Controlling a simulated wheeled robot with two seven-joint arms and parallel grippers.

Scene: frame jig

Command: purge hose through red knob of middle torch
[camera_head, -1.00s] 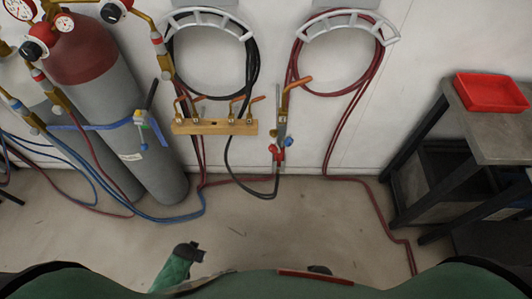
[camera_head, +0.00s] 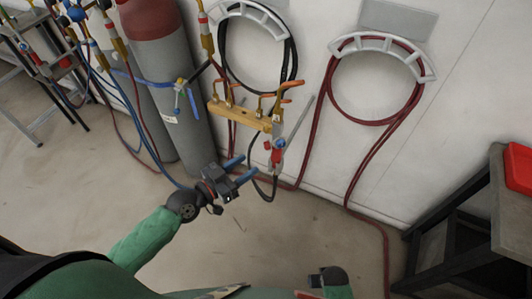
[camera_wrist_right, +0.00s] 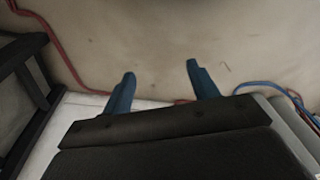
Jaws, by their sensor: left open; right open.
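A dark hose loops below the torch. I cannot tell from these frames which torch counts as the middle one. My left gripper (camera_head: 250,164) is open and empty, its blue fingers pointing right, below and left of the torch in the picture. My right gripper (camera_wrist_right: 160,72) is open and empty in the right wrist view, above the floor. In the head view only part of my right arm shows at the bottom.
Gas cylinders (camera_head: 182,95) with regulators stand left of the bar. Coiled black hose (camera_head: 290,60) and red hose (camera_head: 330,85) hang on wall reels. A dark bench (camera_head: 465,210) with a red tray (camera_head: 519,168) stands at the right. The floor in front is mostly clear.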

